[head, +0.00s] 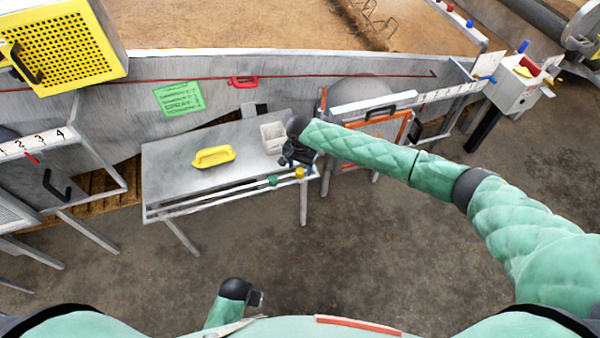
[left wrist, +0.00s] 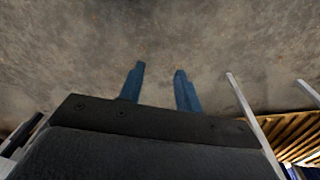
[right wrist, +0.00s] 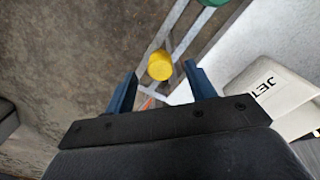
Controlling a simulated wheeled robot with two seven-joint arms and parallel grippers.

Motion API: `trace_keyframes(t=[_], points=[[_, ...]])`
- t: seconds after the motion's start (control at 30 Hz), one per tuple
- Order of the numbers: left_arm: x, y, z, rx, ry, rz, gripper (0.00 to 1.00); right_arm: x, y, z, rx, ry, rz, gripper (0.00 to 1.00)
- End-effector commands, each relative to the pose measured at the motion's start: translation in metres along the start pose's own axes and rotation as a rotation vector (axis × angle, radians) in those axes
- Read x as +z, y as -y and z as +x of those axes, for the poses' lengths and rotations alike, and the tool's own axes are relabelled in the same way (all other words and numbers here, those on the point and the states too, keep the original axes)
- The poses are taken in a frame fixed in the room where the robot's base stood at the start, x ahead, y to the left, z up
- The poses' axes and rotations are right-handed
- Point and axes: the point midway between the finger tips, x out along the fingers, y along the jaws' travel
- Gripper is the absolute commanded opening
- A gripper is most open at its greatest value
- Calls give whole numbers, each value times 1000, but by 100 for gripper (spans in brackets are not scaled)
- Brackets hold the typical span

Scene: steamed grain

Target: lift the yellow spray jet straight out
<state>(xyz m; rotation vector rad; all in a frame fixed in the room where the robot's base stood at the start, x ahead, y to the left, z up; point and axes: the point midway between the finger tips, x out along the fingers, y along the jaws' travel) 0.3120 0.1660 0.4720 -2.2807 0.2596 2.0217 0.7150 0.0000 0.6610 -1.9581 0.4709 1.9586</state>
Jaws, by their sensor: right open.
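The yellow spray jet (head: 300,173) shows in the head view as a small yellow cap on the rail at the table's front right. In the right wrist view the yellow jet (right wrist: 161,65) is round and lies just beyond and between my fingertips. My right gripper (head: 290,163) is above and beside it; in the right wrist view the open right gripper (right wrist: 165,82) holds nothing. Its lower end and seat are hidden. My left gripper (left wrist: 160,72) is open and empty over bare ground, far from the table.
A green jet (head: 272,181) sits left of the yellow one on the rail (head: 225,197). A pale box marked JET (right wrist: 275,100) stands close by on the right. The ground in front is clear.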

Motion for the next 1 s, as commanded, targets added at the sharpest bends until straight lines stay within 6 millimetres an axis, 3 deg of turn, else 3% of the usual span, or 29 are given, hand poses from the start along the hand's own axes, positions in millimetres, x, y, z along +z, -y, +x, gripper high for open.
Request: trace_keyframes(t=[0.23, 0.57, 0.8, 1.0], points=[[14, 5, 28, -6, 3, 0, 34, 1, 1, 23, 1, 1, -1, 55], [16, 6, 34, -6, 3, -1, 34, 1, 0, 29, 1, 0, -1, 55], [16, 6, 34, -6, 2, -1, 34, 1, 0, 29, 1, 0, -1, 10], [15, 5, 33, -5, 1, -2, 34, 1, 0, 29, 0, 0, -1, 7]])
